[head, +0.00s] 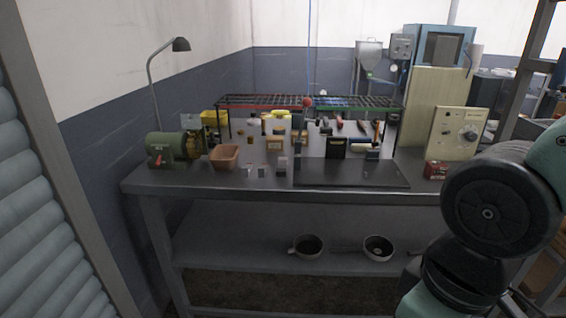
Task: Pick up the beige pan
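My arm is at the right edge, apart from both pans. Its gripper is not in view.
The workbench (230,184) carries a green grinder (175,148), an orange-brown bin (224,157), a dark mat (350,174), small tools and a beige control box (456,133). The shelf (225,244) is clear left of the pans. The bench top overhangs it.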

